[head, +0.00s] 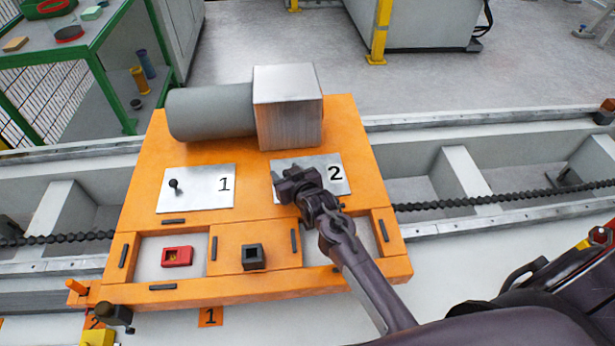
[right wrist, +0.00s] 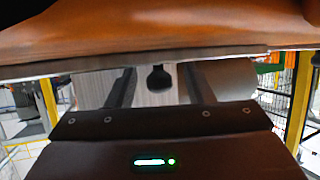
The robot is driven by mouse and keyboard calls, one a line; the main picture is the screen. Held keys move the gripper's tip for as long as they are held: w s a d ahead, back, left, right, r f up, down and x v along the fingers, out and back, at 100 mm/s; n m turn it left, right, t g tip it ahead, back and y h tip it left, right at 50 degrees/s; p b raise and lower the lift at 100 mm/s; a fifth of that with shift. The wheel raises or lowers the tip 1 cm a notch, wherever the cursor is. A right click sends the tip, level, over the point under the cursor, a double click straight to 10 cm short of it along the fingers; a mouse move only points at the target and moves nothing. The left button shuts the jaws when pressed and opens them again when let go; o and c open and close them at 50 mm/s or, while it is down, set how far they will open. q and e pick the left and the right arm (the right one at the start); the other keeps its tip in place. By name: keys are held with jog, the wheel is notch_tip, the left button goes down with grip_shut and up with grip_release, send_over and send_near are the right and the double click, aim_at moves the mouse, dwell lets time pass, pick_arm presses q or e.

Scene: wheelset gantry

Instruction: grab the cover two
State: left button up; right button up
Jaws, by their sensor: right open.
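Cover two (head: 335,172) is a thin grey metal plate marked 2, lying flat on the orange cart top (head: 145,215). My right gripper (head: 287,185) is over the left part of this plate and hides its knob in the head view. In the right wrist view, the right gripper (right wrist: 153,88) is open. The plate's black knob (right wrist: 160,76) shows between its two fingers, and I see no clear contact. The plate's thin edge (right wrist: 215,54) runs along the orange top there. My left gripper is not in view.
A plate marked 1 (head: 205,190) with a black knob (head: 174,185) lies to the left. A grey cylinder (head: 210,112) and a metal block (head: 288,108) stand behind the plates. A red part (head: 177,256) and a dark square part (head: 253,256) sit in front.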

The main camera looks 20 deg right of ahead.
grip_shut()
jog(key=shift+r, duration=0.1)
jog(key=shift+r, duration=0.1)
dwell(0.3)
